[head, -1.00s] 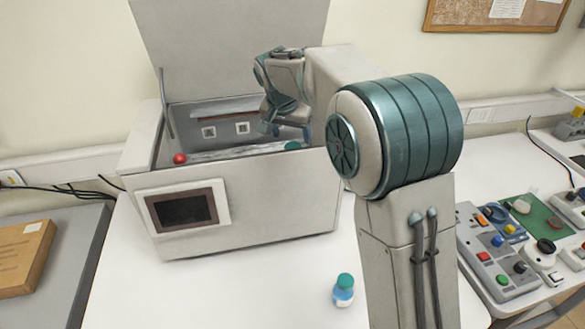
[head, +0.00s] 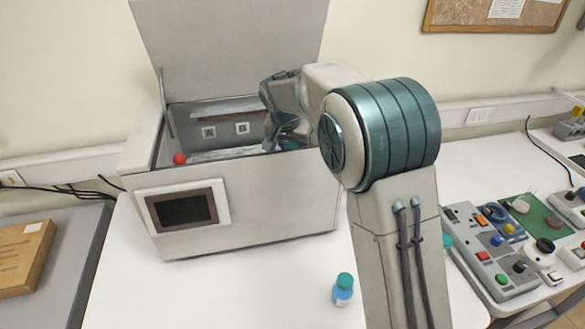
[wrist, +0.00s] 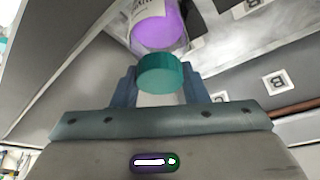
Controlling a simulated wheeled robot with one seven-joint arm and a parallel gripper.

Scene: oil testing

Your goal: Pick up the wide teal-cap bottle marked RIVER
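In the wrist view, a clear bottle with a teal cap (wrist: 160,73) and purple contents (wrist: 160,28) stands just in front of my gripper. Part of its white label shows at the top edge, but the word cannot be read. My gripper (wrist: 160,88) looks open, with one finger on each side of the cap; I cannot tell whether they touch it. In the head view my gripper (head: 287,138) reaches down into the open grey box (head: 250,205) near its right end. The bottle is hidden there by the arm and the box's front wall.
A small teal-cap bottle with blue contents (head: 343,291) stands on the white table before the box. Another teal item (head: 447,241) is mostly behind my arm. A red ball (head: 179,158) shows at the box's left. The raised lid (head: 230,45) stands behind. Control boxes (head: 490,250) are at right.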

